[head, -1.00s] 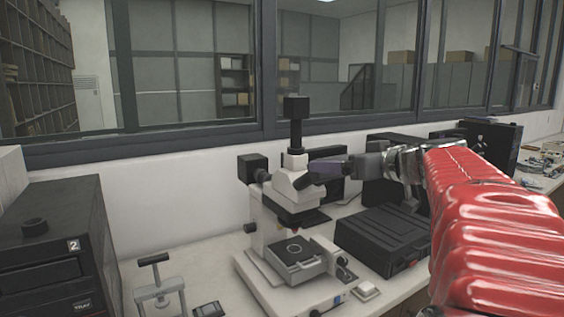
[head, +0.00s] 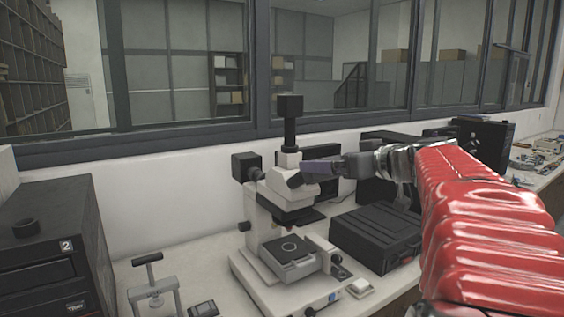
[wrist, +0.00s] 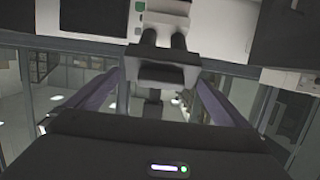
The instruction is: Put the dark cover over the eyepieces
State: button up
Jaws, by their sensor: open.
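The white microscope (head: 262,215) stands on the bench in the head view, with my gripper (head: 308,176) at its eyepieces. In the wrist view two dark eyepiece tubes (wrist: 178,42) run into the dark cover (wrist: 160,74), a wide block across their ends. The cover appears to sit over both eyepieces; how deep they go in is hidden. My gripper (wrist: 162,78) has its purple fingers spread, one on each side of the cover, with narrow gaps. In the head view the near finger hides most of the cover.
A black case (head: 375,237) lies on the bench right of the microscope. A black unit (head: 50,245) and a small hand press (head: 153,290) stand to the left. Dark equipment (head: 483,140) stands further back right. A windowed wall runs behind the bench.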

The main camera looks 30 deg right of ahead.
jog(key=v, duration=1.3)
jog(key=shift+s, duration=0.35)
jog(key=shift+a, duration=0.1)
